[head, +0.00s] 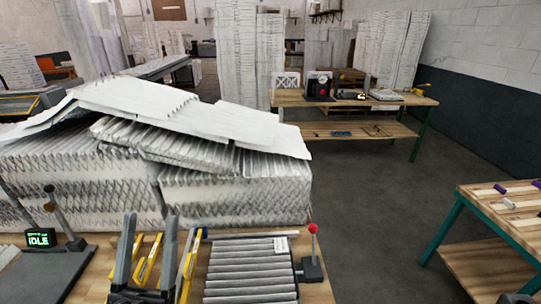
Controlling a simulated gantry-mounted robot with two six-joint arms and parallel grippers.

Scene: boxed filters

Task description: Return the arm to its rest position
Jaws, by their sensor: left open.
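My left gripper (151,222) shows at the bottom left of the head view. Its two grey fingers point up and away, apart from each other, with nothing held between them. It is in front of the stacked pleated filters (235,195), over the near worktable. Yellow-framed parts (187,262) show between and beside the fingers; I cannot tell how far they are from them.
A roller conveyor (250,270) lies right of the gripper, with a red-knobbed lever (313,250) beside it. A display reading IDLE (39,239) stands left. A workbench (355,101) stands behind; another table (500,225) is right. Open floor (375,215) lies between.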

